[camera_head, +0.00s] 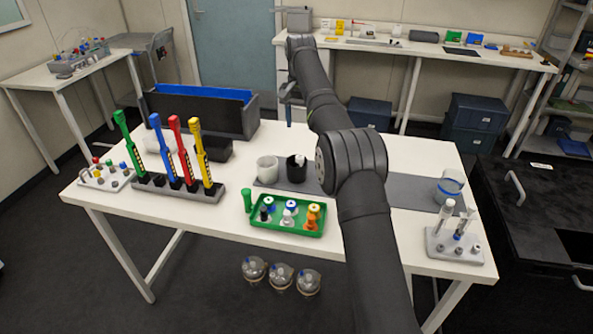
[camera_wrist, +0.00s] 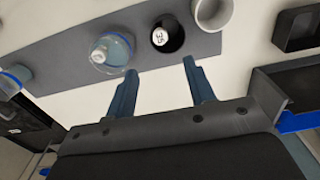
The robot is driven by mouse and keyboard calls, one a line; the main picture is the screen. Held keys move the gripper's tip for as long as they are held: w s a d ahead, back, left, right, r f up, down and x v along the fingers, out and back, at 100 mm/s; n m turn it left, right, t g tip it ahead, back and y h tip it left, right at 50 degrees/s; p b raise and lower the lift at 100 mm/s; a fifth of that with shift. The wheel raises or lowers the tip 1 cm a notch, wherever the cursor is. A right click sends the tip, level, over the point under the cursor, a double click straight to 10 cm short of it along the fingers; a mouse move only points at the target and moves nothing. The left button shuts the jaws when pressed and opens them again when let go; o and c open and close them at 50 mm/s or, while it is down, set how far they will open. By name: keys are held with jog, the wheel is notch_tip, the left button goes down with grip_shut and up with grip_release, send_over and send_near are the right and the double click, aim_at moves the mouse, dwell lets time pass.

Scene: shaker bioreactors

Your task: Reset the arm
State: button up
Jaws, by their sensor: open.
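My arm reaches from the bottom of the head view up over the white table (camera_head: 215,240). My gripper (camera_head: 289,112) hangs above the table's far part, its fingers pointing down. In the wrist view both blue-grey fingers (camera_wrist: 160,68) are spread apart with nothing between them. Beyond the fingertips lie the grey mat (camera_wrist: 60,58), a black cup (camera_wrist: 175,42) with a white-capped item inside, and a clear vessel with a blue ring (camera_wrist: 116,48). The arm hides part of the mat in the head view.
A blue-lined black bin (camera_head: 205,125) stands at the back left. A rack of coloured pipettes (camera_head: 205,193), a green tray (camera_head: 250,225) of small bottles, a white cup (camera_head: 267,168) and a tube rack (camera_head: 455,250) share the table.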

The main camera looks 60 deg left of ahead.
aim_at(300, 157)
jog(key=shift+r, duration=0.25)
jog(key=shift+f, duration=0.1)
notch_tip(300, 157, down, 12)
jog(key=shift+r, duration=0.1)
notch_tip(300, 157, up, 2)
jog(key=shift+r, duration=0.85)
